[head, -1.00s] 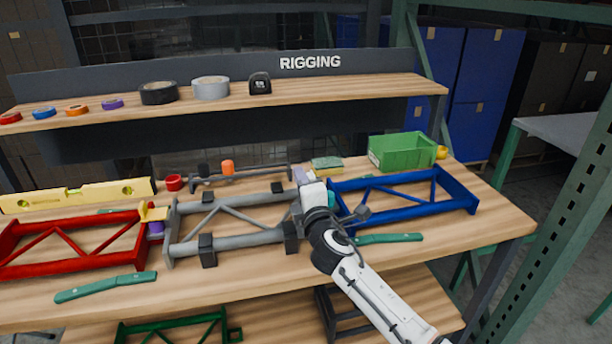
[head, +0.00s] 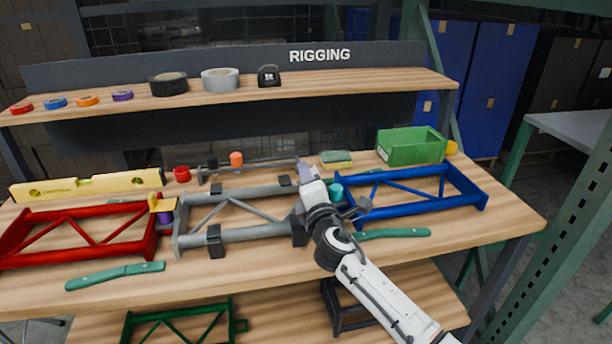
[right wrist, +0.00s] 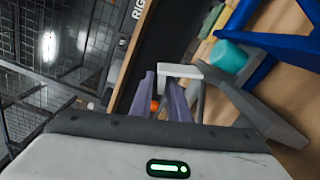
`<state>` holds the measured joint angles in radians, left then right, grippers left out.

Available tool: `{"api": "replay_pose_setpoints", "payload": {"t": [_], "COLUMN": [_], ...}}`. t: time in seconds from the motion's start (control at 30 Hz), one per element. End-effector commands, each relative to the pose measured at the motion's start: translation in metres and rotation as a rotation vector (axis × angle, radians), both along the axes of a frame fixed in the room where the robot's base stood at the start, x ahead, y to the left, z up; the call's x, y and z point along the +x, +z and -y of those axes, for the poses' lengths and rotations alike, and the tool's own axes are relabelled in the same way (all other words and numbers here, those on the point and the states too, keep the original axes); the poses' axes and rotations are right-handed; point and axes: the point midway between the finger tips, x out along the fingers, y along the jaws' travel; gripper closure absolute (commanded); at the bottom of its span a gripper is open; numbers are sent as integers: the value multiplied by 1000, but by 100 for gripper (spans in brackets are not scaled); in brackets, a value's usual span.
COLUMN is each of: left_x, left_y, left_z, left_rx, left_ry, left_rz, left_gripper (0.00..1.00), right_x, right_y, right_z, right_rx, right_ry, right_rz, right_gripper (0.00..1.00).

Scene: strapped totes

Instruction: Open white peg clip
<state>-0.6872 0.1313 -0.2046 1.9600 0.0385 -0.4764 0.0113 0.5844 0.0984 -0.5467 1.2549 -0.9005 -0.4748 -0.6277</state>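The white peg clip (right wrist: 181,71) shows in the right wrist view as a small pale angled piece at my fingertips, with one leg between them. In the head view it cannot be told apart from my white hand. My right gripper (right wrist: 161,84) has two purple-grey fingers close together, apparently shut on that leg. In the head view my right gripper (head: 306,170) is over the right end of the grey frame (head: 238,238), beside the blue frame (head: 405,213). A teal cylinder (head: 336,192) stands just right of it and also shows in the right wrist view (right wrist: 230,57). My left gripper is out of view.
A red frame (head: 75,258) lies left of the grey one. A yellow level (head: 88,186), a green bin (head: 412,147) and an orange piece (head: 236,159) are behind. The shelf with tape rolls (head: 220,79) is above.

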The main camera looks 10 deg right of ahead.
Motion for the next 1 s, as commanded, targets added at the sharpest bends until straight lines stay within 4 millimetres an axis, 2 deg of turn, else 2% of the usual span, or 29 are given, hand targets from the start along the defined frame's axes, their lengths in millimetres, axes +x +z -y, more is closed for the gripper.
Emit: {"api": "replay_pose_setpoints", "payload": {"t": [0.33, 0.47, 0.9, 1.0], "left_x": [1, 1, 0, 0], "left_y": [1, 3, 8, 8], "left_z": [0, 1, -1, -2], "left_rx": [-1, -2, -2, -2], "left_ry": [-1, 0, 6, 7], "left_rz": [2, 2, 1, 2], "left_gripper": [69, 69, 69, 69], "right_x": [0, -7, -81, -93], "right_y": [0, 1, 0, -1], "right_z": [0, 0, 3, 4], "right_rx": [1, 1, 2, 1], "right_ry": [0, 1, 2, 0], "right_rz": [0, 1, -2, -1], "right_gripper": [73, 73, 73, 73]}}
